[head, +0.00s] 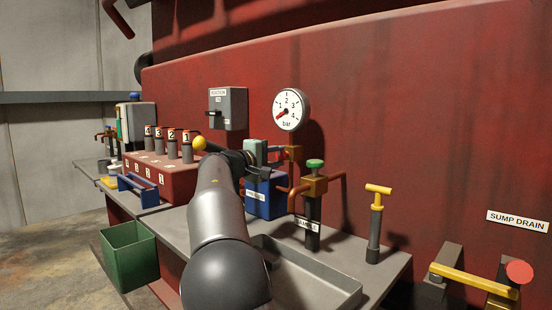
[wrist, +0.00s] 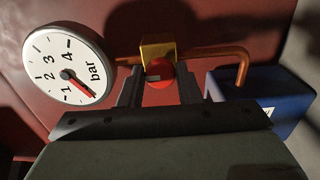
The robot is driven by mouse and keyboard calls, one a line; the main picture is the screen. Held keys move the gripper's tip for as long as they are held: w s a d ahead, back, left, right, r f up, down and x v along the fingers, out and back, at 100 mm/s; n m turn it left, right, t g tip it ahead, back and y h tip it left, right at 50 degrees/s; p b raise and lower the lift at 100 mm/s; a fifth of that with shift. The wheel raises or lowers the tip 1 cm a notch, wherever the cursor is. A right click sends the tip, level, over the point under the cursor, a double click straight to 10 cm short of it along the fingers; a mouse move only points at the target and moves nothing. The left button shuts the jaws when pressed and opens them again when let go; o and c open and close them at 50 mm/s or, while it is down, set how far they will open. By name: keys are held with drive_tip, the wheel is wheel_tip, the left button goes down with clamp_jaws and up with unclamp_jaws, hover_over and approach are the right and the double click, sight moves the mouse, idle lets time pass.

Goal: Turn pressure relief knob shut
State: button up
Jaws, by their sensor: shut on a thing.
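The red knob (wrist: 160,70) sits on the front of a small brass valve block (wrist: 157,48) in the wrist view. My gripper (wrist: 159,88) has one dark finger on each side of the knob and is shut on it. In the head view my gripper (head: 272,154) reaches the brass block (head: 294,153) below the pressure gauge (head: 290,110); my arm and gripper mostly hide the knob there. The gauge (wrist: 68,65) also shows at the left of the wrist view, its red needle near the low end. The knob's turn position is unclear.
A copper pipe (wrist: 225,50) runs from the block to a blue box (wrist: 257,100). A green-topped sample valve (head: 315,178) and a yellow T-handle (head: 377,200) stand right of my arm. Numbered levers (head: 172,147) and a yellow ball knob (head: 199,143) are at left.

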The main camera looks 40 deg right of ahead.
drive_tip(key=o, duration=1)
drive_tip(key=shift+c, duration=0.2)
drive_tip(key=shift+a, duration=0.1)
drive_tip(key=s+a+p, duration=0.1)
drive_tip(key=s+a, duration=0.2)
drive_tip(key=a, duration=1.4)
